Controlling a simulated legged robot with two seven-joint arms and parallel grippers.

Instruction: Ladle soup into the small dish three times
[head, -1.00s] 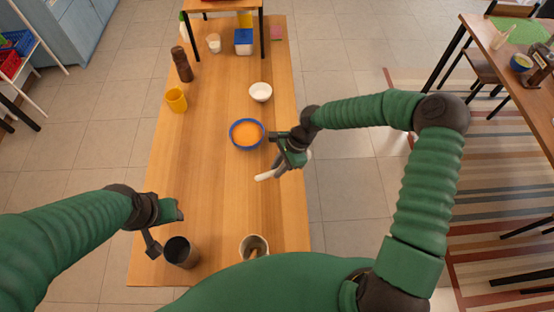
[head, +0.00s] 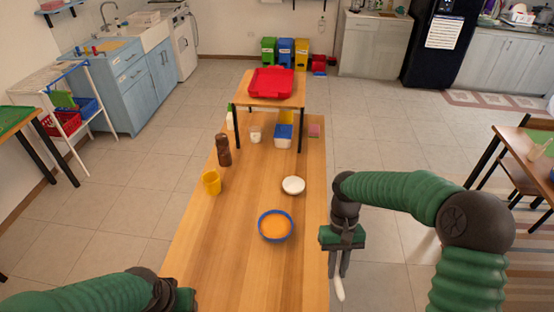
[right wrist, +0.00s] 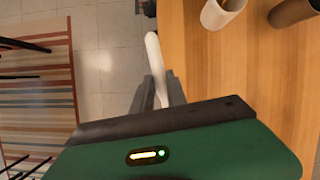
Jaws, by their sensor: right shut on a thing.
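A blue bowl (head: 275,238) of orange soup (head: 276,226) stands on the long wooden table. The small white dish (head: 293,185) is just beyond it, slightly right. My right gripper (head: 341,266) is shut on a pale rod-like tool (head: 339,290), probably the ladle by its handle, just off the table's right edge and right of the soup bowl. The tool also shows between the fingers in the right wrist view (right wrist: 156,62); its bowl end cannot be made out. My left gripper (head: 185,301) is at the bottom edge, its fingers cut off.
A yellow mug (head: 211,182) and brown mill (head: 223,150) stand on the table's left. A small raised table (head: 262,90) with a red tray (head: 275,81) is at the far end. A white cup (right wrist: 220,14) and dark cup (right wrist: 292,12) show in the right wrist view.

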